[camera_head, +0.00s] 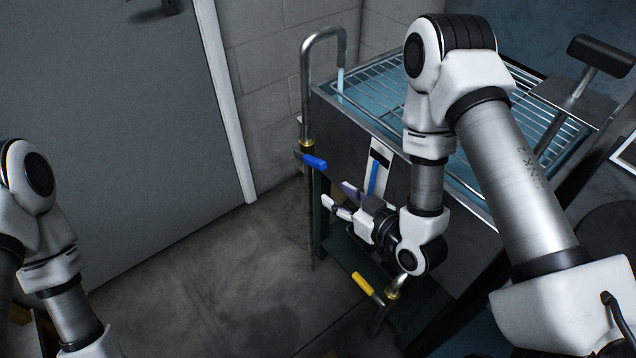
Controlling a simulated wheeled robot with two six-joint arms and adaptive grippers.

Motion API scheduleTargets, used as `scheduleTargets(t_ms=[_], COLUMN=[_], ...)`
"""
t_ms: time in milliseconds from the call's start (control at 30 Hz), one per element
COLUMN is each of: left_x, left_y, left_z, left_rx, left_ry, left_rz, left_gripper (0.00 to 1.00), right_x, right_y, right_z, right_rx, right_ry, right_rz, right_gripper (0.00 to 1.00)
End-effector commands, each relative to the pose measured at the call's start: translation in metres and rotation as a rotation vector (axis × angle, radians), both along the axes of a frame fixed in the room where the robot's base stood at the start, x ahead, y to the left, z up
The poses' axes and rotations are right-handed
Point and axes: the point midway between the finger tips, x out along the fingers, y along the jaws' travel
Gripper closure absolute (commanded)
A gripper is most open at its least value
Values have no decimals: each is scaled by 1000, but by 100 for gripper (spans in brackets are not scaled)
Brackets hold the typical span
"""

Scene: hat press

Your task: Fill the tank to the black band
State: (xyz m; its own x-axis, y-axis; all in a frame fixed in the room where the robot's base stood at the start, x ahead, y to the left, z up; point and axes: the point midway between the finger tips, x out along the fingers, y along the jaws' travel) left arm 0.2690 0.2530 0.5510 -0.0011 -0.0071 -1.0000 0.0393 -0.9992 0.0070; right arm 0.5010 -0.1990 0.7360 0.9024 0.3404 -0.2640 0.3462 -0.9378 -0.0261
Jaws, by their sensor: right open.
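The metal tank (345,118) has a wire rack on top and blue water beneath it. A white gauge strip (387,178) on its side shows a blue column (373,178); the column's top appears just under the black band (380,155). A curved pipe (307,85) hooks over the tank, and a pale blue stream (340,79) shows at its spout. The pipe's valve has a blue handle (315,162). My right gripper (343,200) is open and empty, pointing left, below and right of the blue handle, apart from it. My left gripper is out of view.
A yellow handle (363,284) sits on a low pipe at the tank's base. A padded lever (600,55) stands at the right. A grey door (110,120) is at the left, with open floor (220,280) before it.

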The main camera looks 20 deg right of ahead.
Motion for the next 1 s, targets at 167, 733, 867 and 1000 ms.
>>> scheduleTargets(t_ms=[167, 733, 867, 1000], left_x=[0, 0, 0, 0], left_y=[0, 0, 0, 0], left_z=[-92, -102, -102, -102], left_rx=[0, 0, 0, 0], left_ry=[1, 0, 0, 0], left_rz=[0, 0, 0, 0], left_gripper=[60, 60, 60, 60], right_x=[31, 98, 110, 112], right_y=[-6, 13, 17, 17], right_z=[-14, -1, -1, -1], right_rx=[66, 65, 66, 68], right_ry=[-220, -264, -260, -258], right_rz=[2, -6, -8, -9], right_gripper=[54, 54, 54, 54])
